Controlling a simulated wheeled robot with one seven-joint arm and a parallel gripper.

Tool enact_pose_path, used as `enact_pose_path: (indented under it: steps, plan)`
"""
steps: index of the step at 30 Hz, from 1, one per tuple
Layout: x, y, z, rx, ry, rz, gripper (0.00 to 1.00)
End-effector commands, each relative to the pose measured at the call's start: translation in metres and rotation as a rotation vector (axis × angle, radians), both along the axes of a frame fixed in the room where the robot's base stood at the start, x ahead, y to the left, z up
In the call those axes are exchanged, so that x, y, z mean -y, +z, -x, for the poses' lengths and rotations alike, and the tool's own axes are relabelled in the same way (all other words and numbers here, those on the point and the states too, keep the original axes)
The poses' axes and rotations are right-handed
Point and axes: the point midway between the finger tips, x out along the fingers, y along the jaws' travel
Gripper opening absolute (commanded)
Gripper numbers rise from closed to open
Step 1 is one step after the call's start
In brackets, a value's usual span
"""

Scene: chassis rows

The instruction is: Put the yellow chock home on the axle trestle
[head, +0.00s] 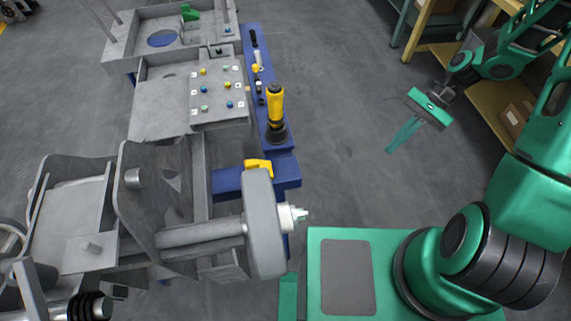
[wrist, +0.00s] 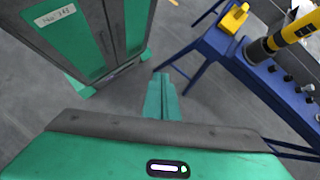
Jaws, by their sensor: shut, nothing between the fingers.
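The yellow chock (head: 258,166) rests on the blue axle trestle (head: 287,171), just behind the grey wheel. It also shows on the blue top in the wrist view (wrist: 234,18), at the upper right. I cannot tell whether it sits fully home. My gripper (head: 391,149) is out to the right over open floor, well apart from the chock. Its green fingers (wrist: 163,80) are together in the wrist view, with nothing between them.
A yellow and black power tool (head: 276,105) stands upright on the blue bench, close behind the chock. The grey wheel (head: 264,222) and its axle (head: 200,235) stand in front. Shelving (head: 478,90) is at the right. The floor between bench and gripper is clear.

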Motion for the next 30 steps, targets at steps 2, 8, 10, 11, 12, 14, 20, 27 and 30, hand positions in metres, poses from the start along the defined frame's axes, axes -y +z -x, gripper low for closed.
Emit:
enact_pose_path:
  steps: [2,8,10,11,12,14,20,27,30]
  plan:
    - [-0.016,-0.020,-0.002,-0.046,-0.028,-0.058,0.00]
    - [-0.056,-0.057,-0.008,-0.149,-0.111,-0.202,0.00]
    - [-0.070,-0.068,-0.009,-0.187,-0.144,-0.255,0.00]
    - [-0.076,-0.073,-0.010,-0.205,-0.157,-0.277,0.00]
    - [-0.085,-0.078,-0.010,-0.228,-0.176,-0.308,0.00]
    - [-0.097,-0.086,-0.011,-0.264,-0.206,-0.354,0.00]
    - [-0.136,-0.106,-0.013,-0.384,-0.308,-0.513,0.00]
    - [-0.166,-0.117,-0.017,-0.495,-0.404,-0.653,0.00]
    - [-0.172,-0.118,-0.018,-0.519,-0.423,-0.685,0.00]
